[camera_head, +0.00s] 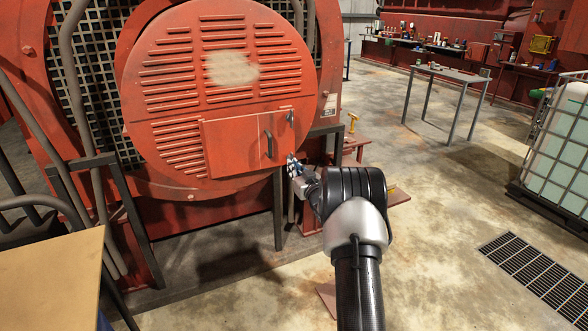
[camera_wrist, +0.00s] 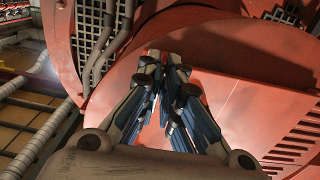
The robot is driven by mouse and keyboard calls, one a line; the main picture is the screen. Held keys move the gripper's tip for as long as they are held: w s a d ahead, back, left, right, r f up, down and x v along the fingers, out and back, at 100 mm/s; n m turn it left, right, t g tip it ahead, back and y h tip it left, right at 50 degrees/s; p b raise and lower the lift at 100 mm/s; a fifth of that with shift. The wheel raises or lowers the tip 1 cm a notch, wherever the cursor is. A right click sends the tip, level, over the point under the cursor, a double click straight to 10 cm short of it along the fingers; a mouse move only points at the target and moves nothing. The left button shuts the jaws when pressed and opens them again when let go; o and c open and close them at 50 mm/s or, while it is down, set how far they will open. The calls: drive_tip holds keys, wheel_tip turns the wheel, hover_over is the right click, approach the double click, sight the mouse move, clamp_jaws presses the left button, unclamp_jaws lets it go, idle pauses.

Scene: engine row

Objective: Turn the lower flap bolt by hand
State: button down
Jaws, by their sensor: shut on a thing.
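The red flap (camera_head: 232,142) is a rectangular panel low on the round louvred red cover, closed flush as far as I can see. It has a dark handle (camera_head: 268,145) and a small upper bolt (camera_head: 291,118) near its top right corner. My gripper (camera_head: 291,158) is at the flap's lower right corner, its fingers pointing at the cover. In the wrist view, the fingertips (camera_wrist: 162,62) are close together against the red surface. My gripper is shut on the lower flap bolt, which the fingers hide in both views.
The round cover (camera_head: 180,70) has a pale worn patch. A red stand with a yellow-handled item (camera_head: 352,123) is just right of my gripper. A grey table (camera_head: 450,75), a caged tank (camera_head: 560,140) and a floor grate (camera_head: 535,272) are further right. Open floor lies between.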

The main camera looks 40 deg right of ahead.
drive_tip(key=c, duration=1.8)
unclamp_jaws()
drive_tip(key=v, duration=1.2)
